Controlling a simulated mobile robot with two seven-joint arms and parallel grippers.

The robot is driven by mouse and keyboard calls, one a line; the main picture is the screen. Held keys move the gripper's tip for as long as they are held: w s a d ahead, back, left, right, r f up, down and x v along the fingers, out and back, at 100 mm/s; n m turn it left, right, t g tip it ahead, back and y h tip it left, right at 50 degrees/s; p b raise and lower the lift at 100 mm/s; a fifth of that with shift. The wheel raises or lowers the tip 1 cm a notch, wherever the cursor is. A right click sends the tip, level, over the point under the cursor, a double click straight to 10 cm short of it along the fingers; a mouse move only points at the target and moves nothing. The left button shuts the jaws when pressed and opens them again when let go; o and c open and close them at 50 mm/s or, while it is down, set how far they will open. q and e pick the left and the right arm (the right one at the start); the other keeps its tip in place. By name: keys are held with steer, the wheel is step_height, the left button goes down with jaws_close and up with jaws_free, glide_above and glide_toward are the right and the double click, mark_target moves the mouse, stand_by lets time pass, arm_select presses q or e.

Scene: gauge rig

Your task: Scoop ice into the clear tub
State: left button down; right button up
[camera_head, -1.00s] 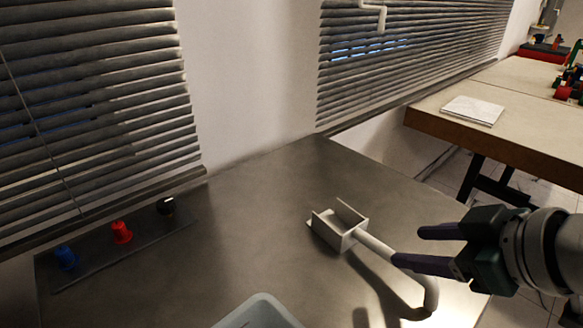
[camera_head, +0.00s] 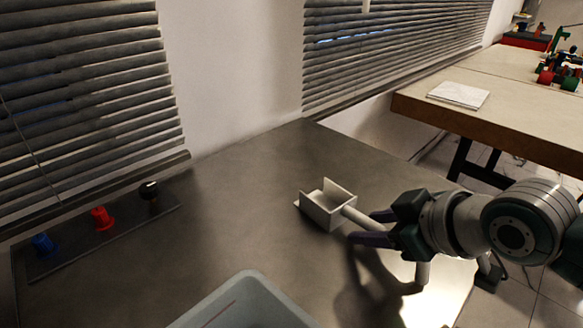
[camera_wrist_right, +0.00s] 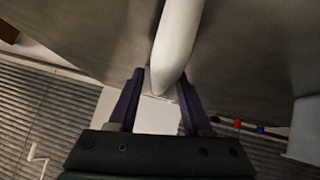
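A white scoop (camera_head: 327,206) with a square, open pan lies on the grey table, its handle pointing right toward my right gripper (camera_head: 362,228). The right gripper's two dark fingers are spread apart at the handle. In the right wrist view the pale handle (camera_wrist_right: 177,45) shows near and between the fingertips of the right gripper (camera_wrist_right: 157,82), with no clear grip on it. A pale, bluish tub (camera_head: 222,299) is cut off by the bottom edge of the head view; whether it is the clear tub I cannot tell. No ice is visible. My left gripper is not in view.
A dark strip (camera_head: 110,240) with blue (camera_head: 43,246), red (camera_head: 102,219) and black (camera_head: 149,191) knobs lies at the table's left. Window blinds (camera_head: 85,80) stand behind. A wooden table (camera_head: 500,110) with a white pad (camera_head: 459,95) is at right. The middle of the grey table is clear.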

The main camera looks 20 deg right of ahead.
jaws_close()
steer(key=shift+r, duration=0.15)
stand_by(0.4)
